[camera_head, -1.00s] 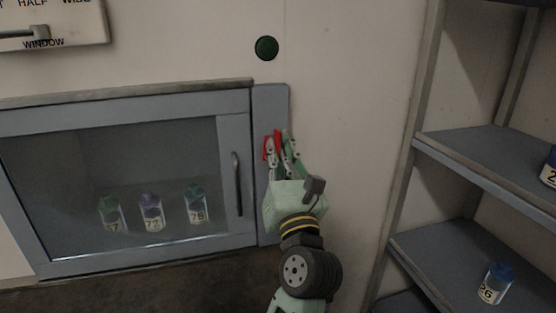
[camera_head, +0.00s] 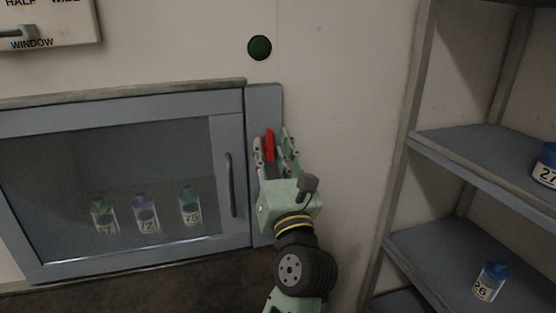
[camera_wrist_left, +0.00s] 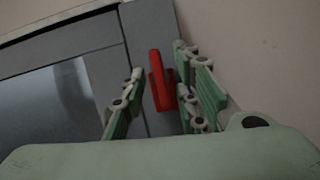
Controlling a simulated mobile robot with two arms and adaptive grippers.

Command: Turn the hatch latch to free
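The red latch (camera_head: 270,143) sits on the grey frame strip to the right of the hatch (camera_head: 227,135). Its lever points up, and it also shows in the left wrist view (camera_wrist_left: 158,82). My left gripper (camera_head: 274,140) is open, with its fingers on either side of the latch. In the left wrist view the fingers (camera_wrist_left: 160,95) are apart, with gaps to the latch on both sides. The hatch is closed, with a dark vertical handle (camera_head: 231,184) on its right side. My right gripper is not in view.
Several labelled bottles (camera_head: 146,213) stand behind the hatch glass. A WINDOW lever panel (camera_head: 60,22) is at upper left. Shelves (camera_head: 470,160) with blue-capped bottles (camera_head: 489,281) stand at right.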

